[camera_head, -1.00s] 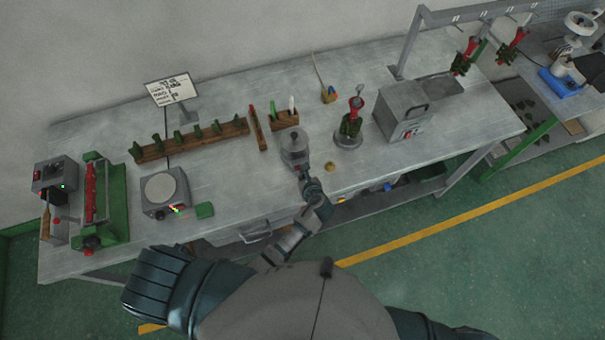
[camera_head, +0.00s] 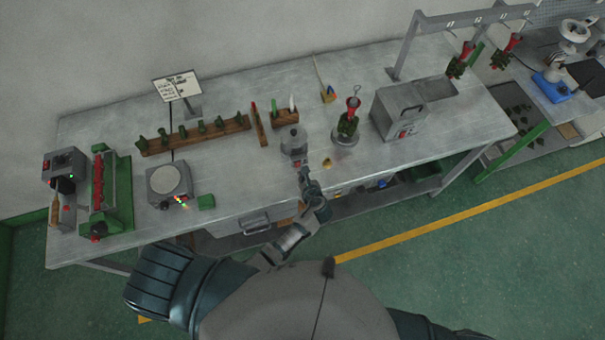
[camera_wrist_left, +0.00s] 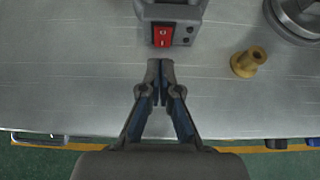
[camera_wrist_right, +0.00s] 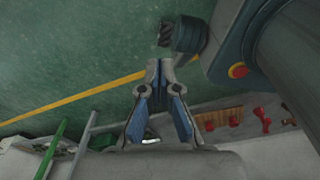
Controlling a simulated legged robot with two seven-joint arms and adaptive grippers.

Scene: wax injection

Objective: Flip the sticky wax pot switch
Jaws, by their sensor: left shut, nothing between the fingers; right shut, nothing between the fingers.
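The sticky wax pot (camera_head: 293,142) is a small grey lidded pot near the middle of the bench. Its grey base (camera_wrist_left: 172,12) shows at the top of the left wrist view, with a red rocker switch (camera_wrist_left: 162,36) on its front face. My left gripper (camera_wrist_left: 160,66) is shut and empty, just in front of the switch with a small gap between. In the head view my left gripper (camera_head: 304,172) is at the bench's front side, below the pot. My right gripper (camera_wrist_right: 160,64) is shut and empty over the green floor, away from the pot.
A small brass piece (camera_wrist_left: 248,62) stands right of my left gripper. A round metal stand (camera_head: 345,136) is right of the pot. Wooden racks (camera_head: 195,136) are behind and left. A scale-like device (camera_head: 169,185) stands further left. The bench top (camera_head: 240,180) is clear left of the pot.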

